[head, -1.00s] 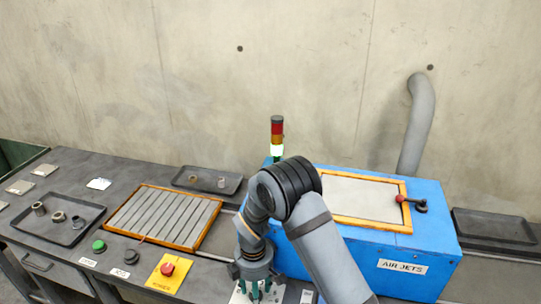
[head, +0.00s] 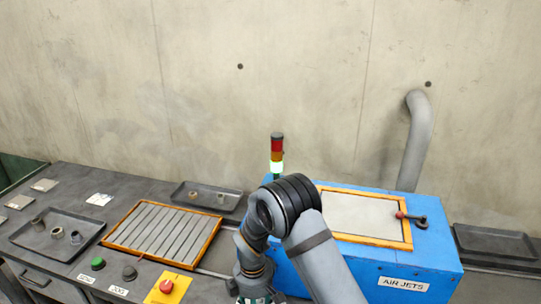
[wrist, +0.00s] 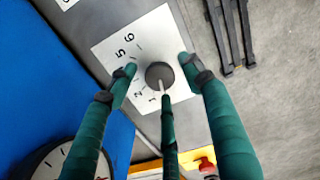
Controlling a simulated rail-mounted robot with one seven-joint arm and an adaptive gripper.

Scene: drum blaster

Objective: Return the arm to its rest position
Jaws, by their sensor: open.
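My arm (head: 318,262) reaches down over the bench from the lower right of the head view. My gripper (wrist: 160,76) shows in the wrist view with its green fingers spread apart around a dark round knob (wrist: 160,73). I cannot tell whether the fingers touch the knob. The knob sits on a white numbered dial plate (wrist: 118,42). In the head view the gripper is mostly cut off by the bottom edge.
A blue machine labelled AIR JETS (head: 430,262) stands close to the right of the arm. An orange-framed slatted panel (head: 163,232) lies to the left. A red button on a yellow plate (head: 166,287) is near the front edge. A lit signal tower (head: 277,155) stands behind the arm.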

